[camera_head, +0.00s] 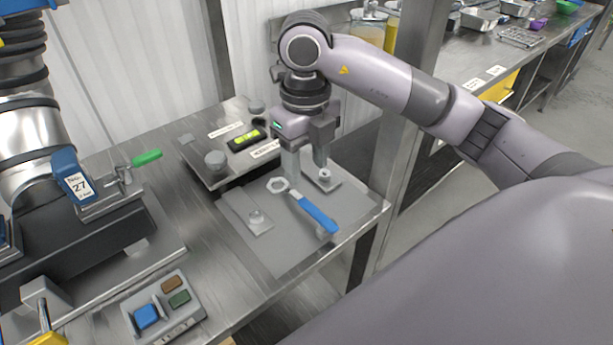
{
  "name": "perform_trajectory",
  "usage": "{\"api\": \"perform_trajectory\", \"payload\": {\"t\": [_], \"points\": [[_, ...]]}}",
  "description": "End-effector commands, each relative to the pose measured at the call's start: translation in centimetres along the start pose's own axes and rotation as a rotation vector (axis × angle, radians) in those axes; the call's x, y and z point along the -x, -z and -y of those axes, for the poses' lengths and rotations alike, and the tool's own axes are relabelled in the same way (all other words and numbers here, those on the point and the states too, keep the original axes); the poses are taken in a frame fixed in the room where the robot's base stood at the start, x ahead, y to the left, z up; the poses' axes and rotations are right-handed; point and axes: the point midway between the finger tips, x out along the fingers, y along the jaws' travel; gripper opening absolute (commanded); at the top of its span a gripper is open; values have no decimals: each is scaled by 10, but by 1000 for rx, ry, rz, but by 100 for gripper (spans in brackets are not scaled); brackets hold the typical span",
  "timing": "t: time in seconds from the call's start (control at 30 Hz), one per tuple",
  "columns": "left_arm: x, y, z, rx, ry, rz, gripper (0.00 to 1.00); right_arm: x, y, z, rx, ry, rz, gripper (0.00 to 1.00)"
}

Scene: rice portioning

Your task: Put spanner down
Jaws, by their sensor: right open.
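The spanner (317,215) has a blue handle and a silver ring end. It lies on a grey mat (285,257) on the steel table, with the ring end towards the back left and the handle pointing to the front right. My right gripper (306,173) is open just above and behind the spanner, its fingers pointing down near the ring end. Nothing shows between its fingers. Whether a fingertip touches the spanner or mat is hard to tell. My left gripper is not in view.
Metal plates with bolts (257,221) lie on the mat. Behind is a raised plate with a yellow-green level (246,139). At left stands a pipe machine with a green-handled lever (146,158). A steel post (408,95) rises right of the table.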

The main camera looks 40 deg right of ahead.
Motion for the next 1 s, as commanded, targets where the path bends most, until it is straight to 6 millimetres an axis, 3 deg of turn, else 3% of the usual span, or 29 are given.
{"api": "perform_trajectory", "payload": {"t": [0.23, 1.0], "points": [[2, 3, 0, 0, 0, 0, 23, 16, 0, 0, -1, 0, 0, 51], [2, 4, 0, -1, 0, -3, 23, 16, 0, 0, 0, 0, -1, 51]]}}
